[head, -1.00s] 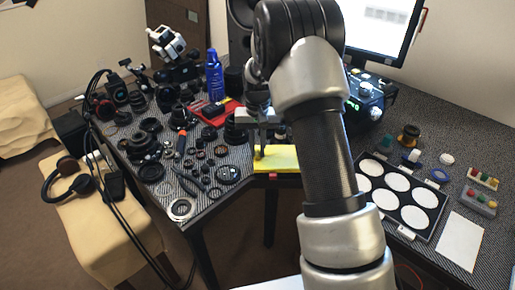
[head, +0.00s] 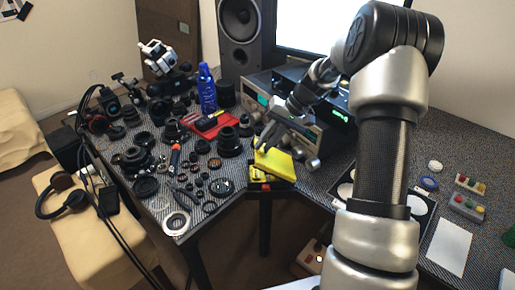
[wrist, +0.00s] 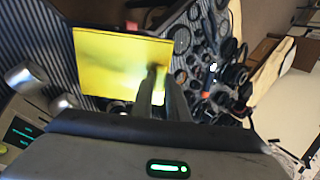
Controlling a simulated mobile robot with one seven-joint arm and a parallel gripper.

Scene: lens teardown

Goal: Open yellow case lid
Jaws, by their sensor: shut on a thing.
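The yellow case lid (head: 282,164) is tilted up from the case at the table's inner corner. Part of the yellow case base (head: 259,177) shows below the lid. My gripper (head: 262,147) is at the lid's upper left edge, shut on it. In the wrist view the lid (wrist: 112,60) shows as a broad flat yellow face. My gripper's fingers (wrist: 160,78) meet it near its right edge. The inside of the case is mostly hidden.
Electronic instruments (head: 305,125) stand close behind and right of the case. A red tray (head: 210,124), a blue bottle (head: 206,90) and several dark lens parts crowd the table to the left. The table's front edge is just below the case.

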